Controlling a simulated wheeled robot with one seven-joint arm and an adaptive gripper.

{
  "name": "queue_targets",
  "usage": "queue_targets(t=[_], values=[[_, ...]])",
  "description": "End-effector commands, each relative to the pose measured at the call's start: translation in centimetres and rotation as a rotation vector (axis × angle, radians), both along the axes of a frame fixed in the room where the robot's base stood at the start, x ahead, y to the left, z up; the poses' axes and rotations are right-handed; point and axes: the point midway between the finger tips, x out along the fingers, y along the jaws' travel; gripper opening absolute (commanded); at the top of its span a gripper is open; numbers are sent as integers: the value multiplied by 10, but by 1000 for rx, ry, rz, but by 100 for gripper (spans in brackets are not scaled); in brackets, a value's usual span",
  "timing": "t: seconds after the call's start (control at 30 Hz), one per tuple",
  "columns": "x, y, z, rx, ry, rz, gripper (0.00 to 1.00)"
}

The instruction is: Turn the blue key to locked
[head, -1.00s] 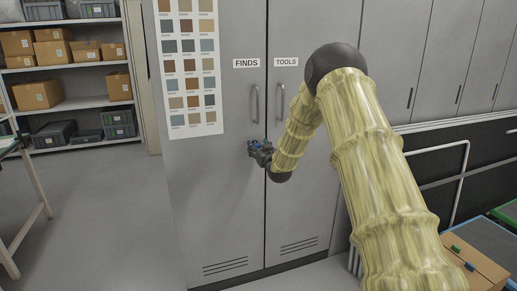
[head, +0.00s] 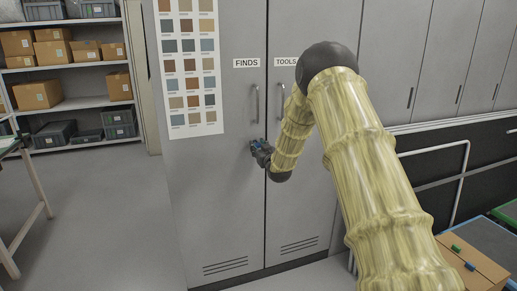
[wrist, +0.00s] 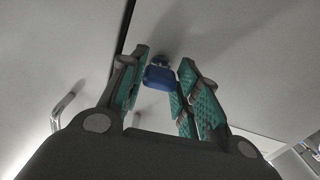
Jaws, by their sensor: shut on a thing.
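The blue key (wrist: 159,78) sits in a small lock on the grey cabinet door, between the green-padded fingers of my gripper (wrist: 160,88). My gripper is shut on the key's bow. In the head view my gripper (head: 257,147) is at the FINDS door (head: 215,190), below its handle and close to the seam between the doors. The key is mostly hidden there by the fingers. Whether the lock stands at locked cannot be read from these views.
The TOOLS door (head: 305,205) is to the right, with its own handle (head: 282,98). A colour chart (head: 190,70) hangs on the left door. Shelves with boxes (head: 65,55) stand at the left. A carton (head: 470,265) is at the lower right.

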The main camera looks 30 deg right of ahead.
Motion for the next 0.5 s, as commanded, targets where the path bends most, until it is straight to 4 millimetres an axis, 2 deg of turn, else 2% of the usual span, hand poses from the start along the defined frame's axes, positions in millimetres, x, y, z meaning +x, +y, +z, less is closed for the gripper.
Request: queue_targets(t=[0.5], values=[[0,1,-2,-448,109,2,8]])
